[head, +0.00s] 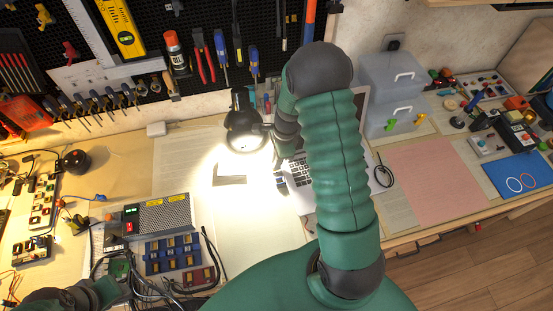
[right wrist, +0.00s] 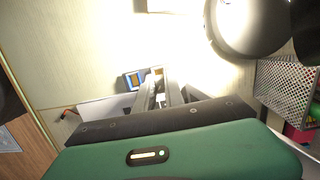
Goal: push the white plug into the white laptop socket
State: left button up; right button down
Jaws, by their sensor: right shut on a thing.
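My right gripper (head: 279,181) reaches down to the left edge of the open laptop (head: 301,176), which is partly hidden behind my arm. In the right wrist view its fingers (right wrist: 161,88) are shut on a small pale piece (right wrist: 157,72) at their tips, which I take to be the white plug. Most of the plug is hidden by the fingers. The white laptop socket cannot be made out, and I cannot tell whether the plug touches it. Part of my left arm shows at the bottom left of the head view; its gripper fingers do not show.
A lit lamp (head: 244,130) stands close to the left of my right forearm, and its glare washes out the table. A grey perforated box (head: 165,214) with blue modules and cables stands to the left. Clear bins (head: 388,100) stand behind right.

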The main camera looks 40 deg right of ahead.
jog(key=shift+f, duration=0.1)
jog(key=shift+a+f+b, duration=0.2)
jog(key=shift+f+b, duration=0.15)
jog(key=shift+f, duration=0.2)
jog(key=c, duration=1.3)
grip_release()
jog(key=shift+d, duration=0.1)
jog(key=shift+c, duration=0.2)
jog(key=shift+r, duration=0.1)
notch_tip(320, 180, up, 5)
jog(key=p, duration=0.4)
jog(key=shift+p, duration=0.4)
